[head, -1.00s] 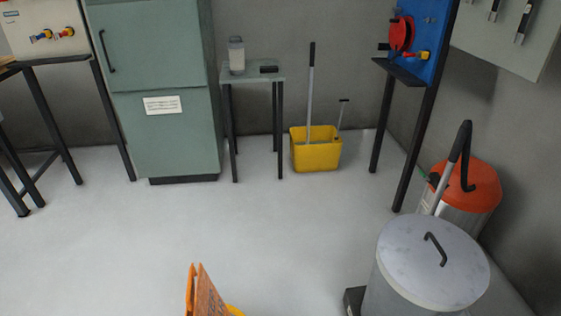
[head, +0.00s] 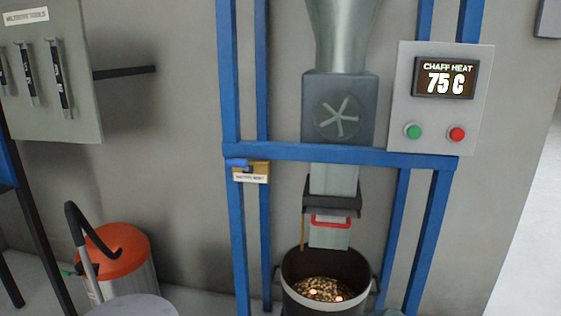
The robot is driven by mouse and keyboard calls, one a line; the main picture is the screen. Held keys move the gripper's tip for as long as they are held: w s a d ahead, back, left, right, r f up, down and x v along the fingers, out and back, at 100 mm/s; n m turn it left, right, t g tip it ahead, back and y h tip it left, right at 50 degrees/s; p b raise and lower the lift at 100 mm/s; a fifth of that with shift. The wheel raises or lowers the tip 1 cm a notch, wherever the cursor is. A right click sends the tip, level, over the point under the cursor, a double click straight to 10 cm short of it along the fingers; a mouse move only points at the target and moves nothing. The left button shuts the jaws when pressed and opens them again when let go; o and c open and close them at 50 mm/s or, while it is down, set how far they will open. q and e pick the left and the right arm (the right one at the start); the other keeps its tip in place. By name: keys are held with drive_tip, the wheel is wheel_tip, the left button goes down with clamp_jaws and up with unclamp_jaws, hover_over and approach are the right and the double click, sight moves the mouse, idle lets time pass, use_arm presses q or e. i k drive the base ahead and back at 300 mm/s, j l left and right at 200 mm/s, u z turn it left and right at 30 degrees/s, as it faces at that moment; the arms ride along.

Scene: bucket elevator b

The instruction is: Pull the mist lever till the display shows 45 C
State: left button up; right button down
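The display (head: 444,78) on a grey panel at the upper right reads "CHAFF HEAT 75 C". A small blue lever (head: 238,163) on a brass-coloured body is fixed to the left post of the blue frame, with a white label (head: 250,178) under it. The label's small print is hard to read, but it seems to end in "MIST". A dark bucket (head: 287,302) below the chute holds pale grains with a few glowing spots. Neither of my grippers is in the head view.
The blue frame (head: 300,152) carries a grey chute with a fan housing (head: 340,110) and a red-handled slide gate (head: 331,221). A green button (head: 413,131) and a red button (head: 456,134) sit below the display. An orange-topped vacuum (head: 118,252) stands at the lower left.

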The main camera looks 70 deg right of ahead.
sight(243, 164)
drive_tip(key=z, duration=1.9)
